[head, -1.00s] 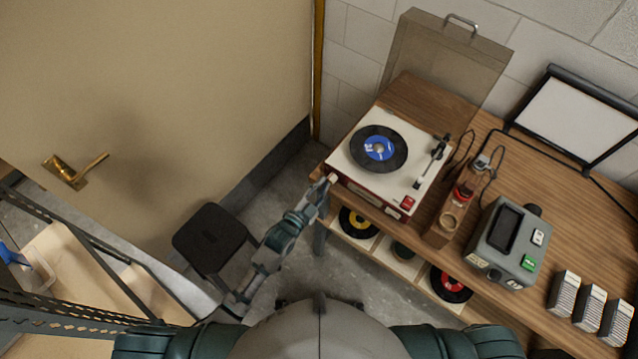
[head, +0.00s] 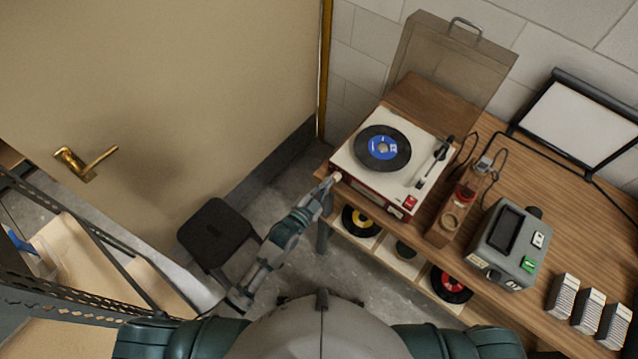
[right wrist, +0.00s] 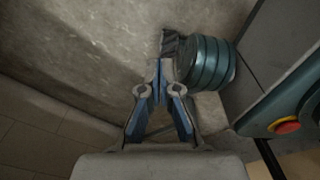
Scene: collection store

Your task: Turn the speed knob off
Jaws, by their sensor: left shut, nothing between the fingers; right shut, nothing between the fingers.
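A record player (head: 368,182) with a cream top and red front stands at the left end of the wooden bench in the head view. A black record with a blue label (head: 382,148) lies on its platter. My left gripper (head: 332,180) is shut and empty at the front left corner of the player, by a small pale knob (head: 337,176); whether they touch I cannot tell. A red switch (head: 410,202) sits at the player's right front corner.
The clear lid (head: 446,70) stands open behind the player. A wooden block holder (head: 450,222), a grey device (head: 506,244) and several card stacks (head: 588,310) stand to the right. Records sit on the shelf below. A black stool (head: 214,232) stands left of my left arm.

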